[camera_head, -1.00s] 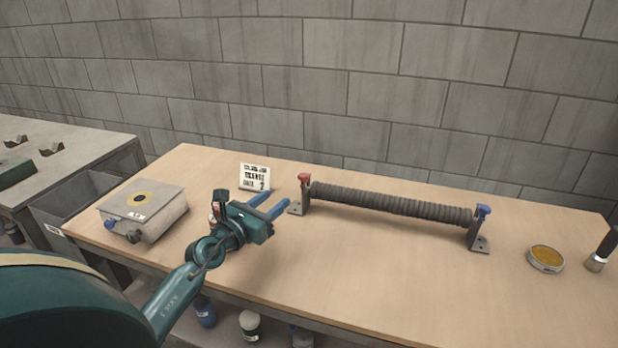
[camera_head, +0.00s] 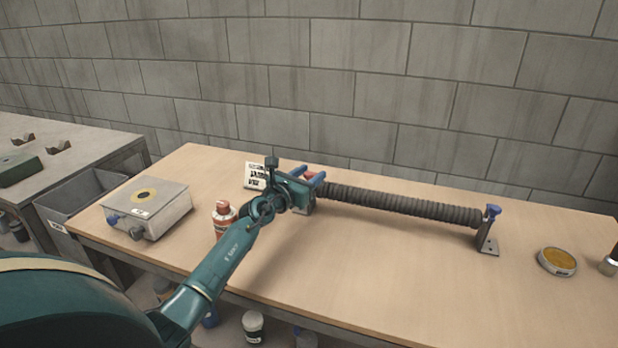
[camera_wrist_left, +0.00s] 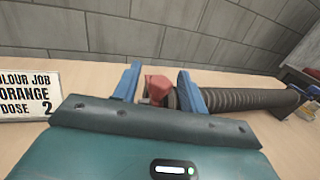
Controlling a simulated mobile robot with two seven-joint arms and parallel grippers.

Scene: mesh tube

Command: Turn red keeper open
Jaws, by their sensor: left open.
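The red keeper (camera_wrist_left: 158,87) sits at the left end of the dark ribbed mesh tube (camera_head: 400,203); in the head view only a little of the red keeper (camera_head: 310,176) shows behind my gripper. My left gripper (camera_head: 315,180) is open at that end. In the left wrist view its two blue fingers (camera_wrist_left: 160,82) stand on either side of the red keeper, with gaps that look small; I cannot tell whether they touch it. A blue keeper (camera_head: 493,210) tops the grey bracket (camera_head: 488,238) at the tube's right end. My right gripper is not in view.
A white sign (camera_head: 256,175) stands just left of the gripper. A red-brown bottle (camera_head: 223,217) stands near my left forearm. A grey box with knobs (camera_head: 146,208) is at the table's left. A round yellow-topped tin (camera_head: 557,262) lies at the right. The front middle of the table (camera_head: 400,270) is clear.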

